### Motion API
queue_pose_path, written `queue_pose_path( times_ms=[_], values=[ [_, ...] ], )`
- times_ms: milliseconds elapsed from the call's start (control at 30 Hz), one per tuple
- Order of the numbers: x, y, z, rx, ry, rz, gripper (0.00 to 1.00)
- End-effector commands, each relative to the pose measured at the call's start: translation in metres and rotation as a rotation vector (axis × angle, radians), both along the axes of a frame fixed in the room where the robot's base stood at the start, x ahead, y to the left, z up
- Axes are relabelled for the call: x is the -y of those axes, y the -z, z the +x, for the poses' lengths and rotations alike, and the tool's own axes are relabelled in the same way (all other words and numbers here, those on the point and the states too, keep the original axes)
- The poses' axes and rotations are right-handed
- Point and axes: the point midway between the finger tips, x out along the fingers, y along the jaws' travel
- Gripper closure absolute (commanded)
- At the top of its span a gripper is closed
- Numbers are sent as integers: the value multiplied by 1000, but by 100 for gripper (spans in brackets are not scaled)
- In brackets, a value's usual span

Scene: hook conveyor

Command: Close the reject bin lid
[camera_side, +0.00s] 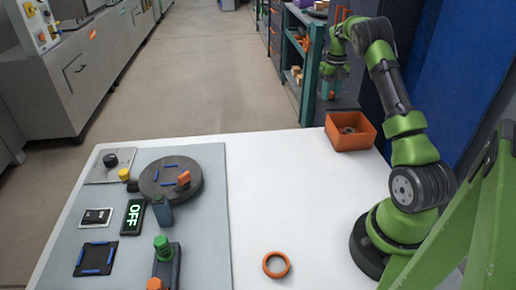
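The orange bin (350,140) stands at the far right of the white table. Its top is open, and a grey round part (349,130) shows inside. A dark grey panel (345,102) stands just behind the bin; I cannot tell whether it is the lid. My gripper (328,93) hangs down behind and slightly left of the bin, apart from its rim. The gripper is small and blends with the teal shelf behind it, so its finger opening is unclear.
An orange ring (276,264) lies on the white table (260,190) near the front. The grey board (210,230) at left carries a dark turntable (157,190), an OFF display (133,217) and a black fixture (167,268). The table's middle is clear.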

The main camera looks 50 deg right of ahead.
Motion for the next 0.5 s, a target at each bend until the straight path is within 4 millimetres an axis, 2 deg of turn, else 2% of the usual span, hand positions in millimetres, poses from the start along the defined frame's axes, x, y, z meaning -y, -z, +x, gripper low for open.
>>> queue_pose_path(
  times_ms=[33,200,500],
  values=[
    [0,0,0,0,0,0,74],
    [0,0,0,0,0,0,100],
    [-1,-1,0,0,-5,0,100]
  ],
)
